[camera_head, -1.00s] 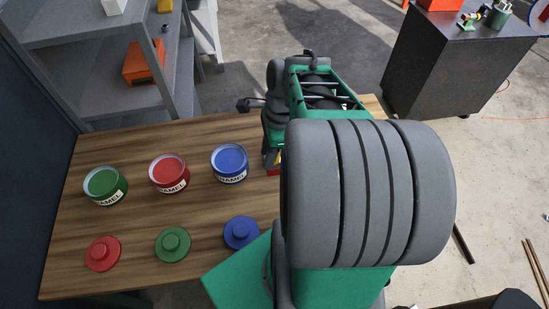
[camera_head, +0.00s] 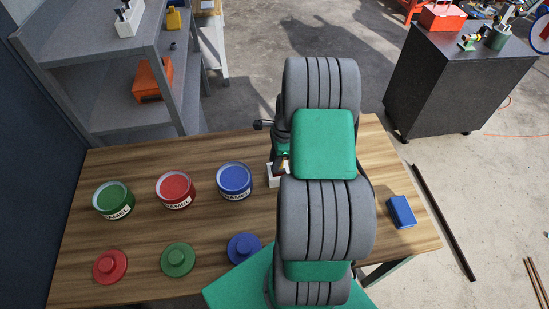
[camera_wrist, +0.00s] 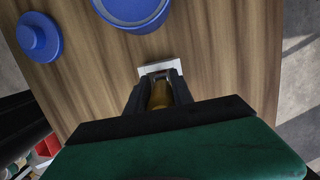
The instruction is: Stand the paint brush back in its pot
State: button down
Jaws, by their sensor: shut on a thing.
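My gripper (camera_wrist: 160,88) is shut on the paint brush, whose yellow-brown handle (camera_wrist: 159,98) shows between the dark fingers in the wrist view. A small white pot (camera_wrist: 160,66) is at the fingertips, on or just above the wooden table. In the head view the white pot (camera_head: 275,176) stands right of the blue enamel can, with the dark gripper tip (camera_head: 281,164) at its top. My arm covers part of it. The brush's lower end is hidden, so I cannot tell how far it is inside the pot.
Green (camera_head: 114,201), red (camera_head: 175,190) and blue (camera_head: 235,181) enamel cans stand open left of the pot. Red (camera_head: 110,267), green (camera_head: 178,260) and blue (camera_head: 243,249) lids lie in front. A blue box (camera_head: 401,211) lies at the table's right. Grey shelves (camera_head: 95,85) stand behind left.

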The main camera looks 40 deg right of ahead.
jog(key=shift+f+b, duration=0.2)
jog(key=shift+b, duration=0.1)
jog(key=c, duration=1.1)
grip_release()
